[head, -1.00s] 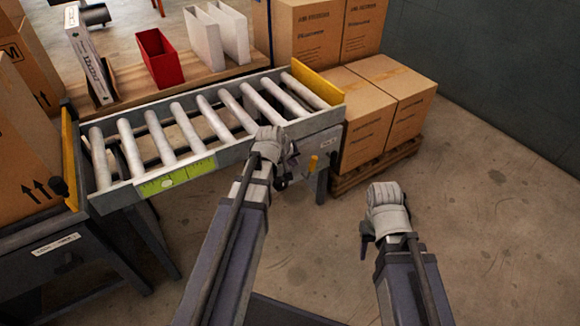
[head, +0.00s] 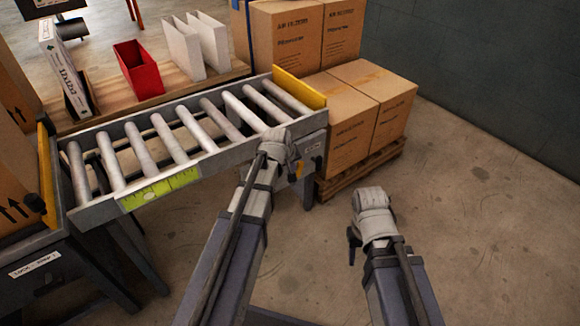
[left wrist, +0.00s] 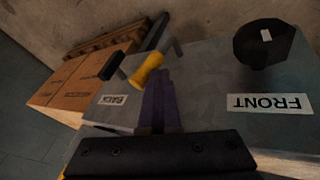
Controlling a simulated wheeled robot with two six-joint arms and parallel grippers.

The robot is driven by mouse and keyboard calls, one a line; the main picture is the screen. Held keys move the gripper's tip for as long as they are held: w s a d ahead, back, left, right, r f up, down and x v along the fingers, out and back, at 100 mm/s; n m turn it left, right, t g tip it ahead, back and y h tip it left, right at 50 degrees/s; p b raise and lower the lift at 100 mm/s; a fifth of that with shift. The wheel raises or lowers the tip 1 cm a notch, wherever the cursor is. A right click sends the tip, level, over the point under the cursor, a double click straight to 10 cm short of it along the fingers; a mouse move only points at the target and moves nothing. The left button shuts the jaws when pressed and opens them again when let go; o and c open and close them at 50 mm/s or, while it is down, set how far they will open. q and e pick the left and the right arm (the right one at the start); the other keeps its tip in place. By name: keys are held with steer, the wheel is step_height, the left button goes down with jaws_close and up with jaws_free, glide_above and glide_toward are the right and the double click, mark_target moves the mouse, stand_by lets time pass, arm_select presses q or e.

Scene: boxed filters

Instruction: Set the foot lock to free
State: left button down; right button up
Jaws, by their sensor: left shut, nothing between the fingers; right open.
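A grey end panel (left wrist: 205,85) of the roller table carries a yellow-tipped handle (left wrist: 148,70) near a BACK label (left wrist: 112,99). A black round knob (left wrist: 265,42) sits near the FRONT label (left wrist: 270,103). Which of these is the foot lock, I cannot tell. My left gripper (left wrist: 165,98) is shut and empty, its fingers close to the yellow handle; contact is unclear. In the head view it (head: 279,148) is at the table's right end, partly covering the handle. My right gripper (head: 371,207) is open and empty over bare floor.
The roller conveyor (head: 165,190) runs along the left, with a bench behind holding a red bin (head: 137,70) and white boxes (head: 183,48). Cartons (head: 350,125) on a wooden pallet (head: 360,175) stand just right of the conveyor. The floor at right is clear.

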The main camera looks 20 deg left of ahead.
mark_target(300, 161)
arm_select(q)
steer(key=shift+w+d+r+g+y+p, duration=0.1)
steer(key=shift+w+d+g+y+p, duration=0.25)
steer(key=shift+w, duration=0.3)
steer(key=shift+w+d+r+g+y+p, duration=0.15)
steer(key=shift+w+d+g+y, duration=0.1)
steer(key=shift+w+d+g, duration=0.3)
steer(key=shift+w+f+g+y, duration=0.2)
steer(key=shift+w+g+y, duration=0.05)
steer(key=shift+g+y, duration=0.05)
steer(key=shift+w+d+f, duration=0.2)
steer(key=shift+d+f, duration=0.05)
steer(key=shift+d, duration=0.1)
arm_select(e)
steer(key=shift+r, duration=0.7)
arm_select(q)
steer(key=shift+r, duration=0.1)
